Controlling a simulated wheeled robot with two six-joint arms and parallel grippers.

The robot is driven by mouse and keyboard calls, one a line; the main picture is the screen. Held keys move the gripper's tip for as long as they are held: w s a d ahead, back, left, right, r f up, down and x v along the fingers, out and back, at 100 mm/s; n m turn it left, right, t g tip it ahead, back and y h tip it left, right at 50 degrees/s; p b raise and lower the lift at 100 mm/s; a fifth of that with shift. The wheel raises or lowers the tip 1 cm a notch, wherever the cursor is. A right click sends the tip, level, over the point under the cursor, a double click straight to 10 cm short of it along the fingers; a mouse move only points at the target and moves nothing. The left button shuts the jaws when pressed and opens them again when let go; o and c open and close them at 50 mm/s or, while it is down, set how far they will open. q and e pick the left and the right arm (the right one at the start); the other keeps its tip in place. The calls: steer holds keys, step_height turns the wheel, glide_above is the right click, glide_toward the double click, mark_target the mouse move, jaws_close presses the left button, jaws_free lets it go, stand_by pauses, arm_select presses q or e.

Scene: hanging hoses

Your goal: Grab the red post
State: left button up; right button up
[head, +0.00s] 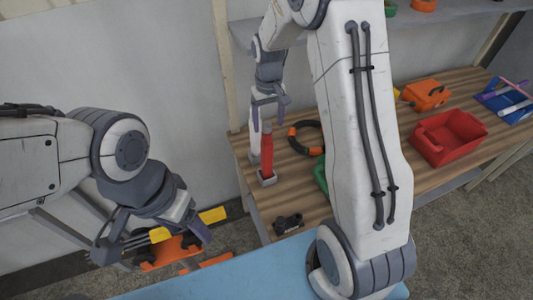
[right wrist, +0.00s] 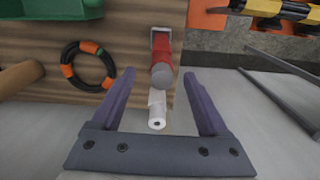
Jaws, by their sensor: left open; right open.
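The red post (head: 267,155) stands upright in a small grey base (head: 267,178) at the left end of the wooden table. My right gripper (head: 269,102) is open and points down above the post's top. My left gripper (head: 155,238) is open at the lower left, well away from the post.
A black and orange ring (head: 306,137) lies right of the post. A green item (head: 320,175) is partly hidden by my right arm. A red bin (head: 448,137) and an orange case (head: 425,95) stand further right. A black object (head: 288,223) sits near the table's front.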

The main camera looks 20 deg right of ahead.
mark_target(267, 139)
step_height(267, 139, down, 3)
steer(key=shift+f+p, duration=0.1)
steer(key=shift+p, duration=0.25)
steer(key=shift+a+f+p, duration=0.1)
steer(key=shift+f+p, duration=0.4)
steer(key=shift+p, duration=0.1)
steer(key=f+p, duration=0.1)
steer(key=f, duration=0.2)
steer(key=shift+w+f+p, duration=0.15)
steer(key=shift+w+p, duration=0.05)
steer(key=shift+p, duration=0.2)
steer(key=shift+f, duration=0.45)
jaws_close()
